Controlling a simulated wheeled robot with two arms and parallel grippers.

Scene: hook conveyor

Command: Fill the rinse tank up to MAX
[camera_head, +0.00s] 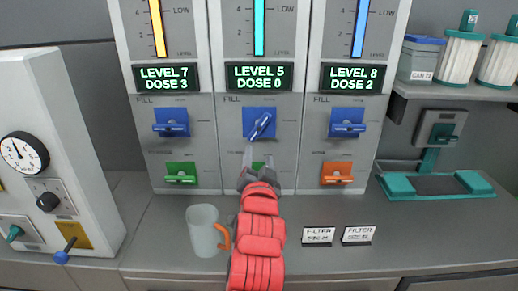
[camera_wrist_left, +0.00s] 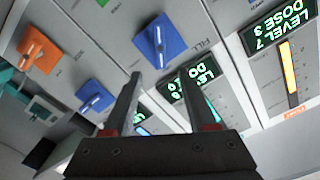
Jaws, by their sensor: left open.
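Three tank panels stand side by side, each with a level gauge, a display and a blue FILL knob. Their tank names are not readable, so I cannot tell which is the rinse tank. The middle display (camera_head: 259,77) reads LEVEL 5, DOSE 0. The middle FILL knob (camera_head: 260,123) has its handle slanted; it also shows in the left wrist view (camera_wrist_left: 160,40). My left gripper (camera_head: 259,153) is open and empty, just below that knob and in front of the green lever. Its fingers (camera_wrist_left: 162,85) also show in the wrist view, apart from the knob. My right gripper is not in view.
The left display (camera_head: 164,78) reads LEVEL 7, DOSE 3; the right display (camera_head: 353,78) reads LEVEL 8, DOSE 2. A pale mug (camera_head: 203,232) with an orange handle stands left of my arm. Canisters (camera_head: 460,57) stand on a shelf.

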